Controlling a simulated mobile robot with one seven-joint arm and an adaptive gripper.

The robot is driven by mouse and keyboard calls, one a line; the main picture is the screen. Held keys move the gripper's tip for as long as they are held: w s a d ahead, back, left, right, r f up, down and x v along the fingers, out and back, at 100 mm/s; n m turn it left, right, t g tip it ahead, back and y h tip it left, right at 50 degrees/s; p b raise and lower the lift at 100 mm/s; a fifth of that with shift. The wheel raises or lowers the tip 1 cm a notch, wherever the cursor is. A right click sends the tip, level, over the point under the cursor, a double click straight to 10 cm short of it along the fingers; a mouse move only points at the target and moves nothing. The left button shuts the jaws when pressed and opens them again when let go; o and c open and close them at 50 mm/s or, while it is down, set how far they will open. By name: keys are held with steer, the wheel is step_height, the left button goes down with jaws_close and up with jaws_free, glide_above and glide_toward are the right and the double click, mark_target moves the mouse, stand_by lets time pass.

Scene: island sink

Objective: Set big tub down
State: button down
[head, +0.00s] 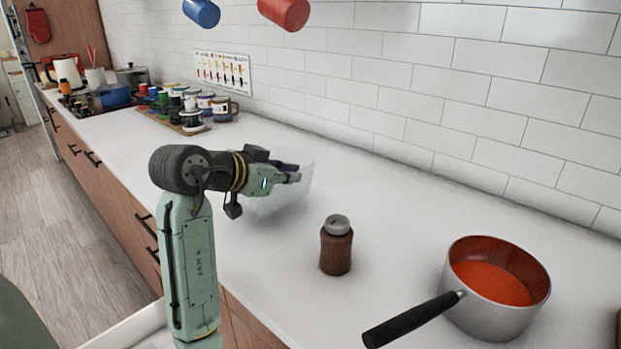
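The big tub (291,198) is a clear, see-through box on or just above the white counter, in the middle of the head view. Its faint outline makes its base hard to see, and I cannot tell whether it touches the counter. My gripper (293,175) is at the tub's upper part, reaching in from the left, and its fingers overlap the tub's wall. A dark purple patch (285,166) shows beside the fingers; I cannot tell what it is. The gap between the fingers is not clear, so the grip cannot be made out.
A brown jar with a grey lid (336,247) stands right of the tub. A steel pot (497,292) with red contents is at the lower right, its black handle pointing left. Several mugs and jars (190,108) stand farther back. Counter between tub and wall is clear.

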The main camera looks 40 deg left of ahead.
steer(key=shift+w+d+f+p, duration=0.25)
steer(key=shift+w+f+p, duration=0.35)
steer(key=shift+w+f, duration=0.55)
steer(key=shift+w+d+f+p, duration=0.25)
steer(key=shift+w+f+p, duration=0.3)
steer(key=shift+w+f, duration=0.55)
steer(key=shift+w+r, duration=0.2)
steer(key=c, duration=1.8)
jaws_free()
steer(key=shift+s+r, duration=0.1)
steer(key=b+v, duration=0.3)
steer(key=v, duration=0.9)
steer(key=shift+b, duration=0.35)
